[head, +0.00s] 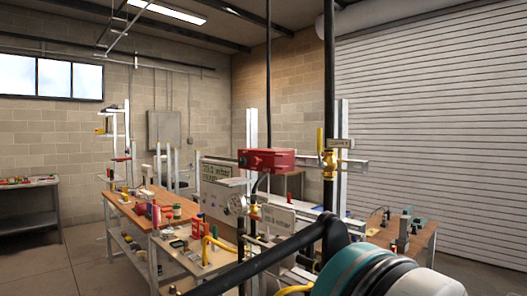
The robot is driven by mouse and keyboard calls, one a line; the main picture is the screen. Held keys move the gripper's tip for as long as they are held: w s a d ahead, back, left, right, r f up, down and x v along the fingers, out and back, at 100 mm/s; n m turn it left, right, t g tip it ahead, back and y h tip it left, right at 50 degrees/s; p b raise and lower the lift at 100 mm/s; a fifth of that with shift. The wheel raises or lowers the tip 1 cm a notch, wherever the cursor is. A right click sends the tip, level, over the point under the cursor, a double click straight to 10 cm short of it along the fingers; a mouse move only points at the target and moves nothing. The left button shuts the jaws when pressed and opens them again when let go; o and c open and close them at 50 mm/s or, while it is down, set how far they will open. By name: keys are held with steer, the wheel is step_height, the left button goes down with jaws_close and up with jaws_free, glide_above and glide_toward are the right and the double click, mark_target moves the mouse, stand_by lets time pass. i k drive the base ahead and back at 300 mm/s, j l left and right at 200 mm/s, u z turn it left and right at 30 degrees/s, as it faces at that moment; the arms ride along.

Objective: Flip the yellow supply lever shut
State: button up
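A yellow lever (320,140) stands upright on the left side of a brass-yellow valve (329,162). The valve sits on a dark vertical pipe (329,90) right of centre in the head view. The lever runs roughly parallel to this pipe. A small tag (341,143) is beside the valve on the right; its lettering is too small to read surely. My arm shows in teal and black at the bottom right, well below the valve. My gripper's fingers do not show in this view, and nothing of mine is seen touching the lever.
A red box (266,160) is on the rail left of the valve. A wooden-topped bench (127,206) with tools stands left, another (420,236) right. Open floor (85,262) lies at the left front.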

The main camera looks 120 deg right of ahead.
mark_target(321, 165)
steer(key=z, duration=4.5)
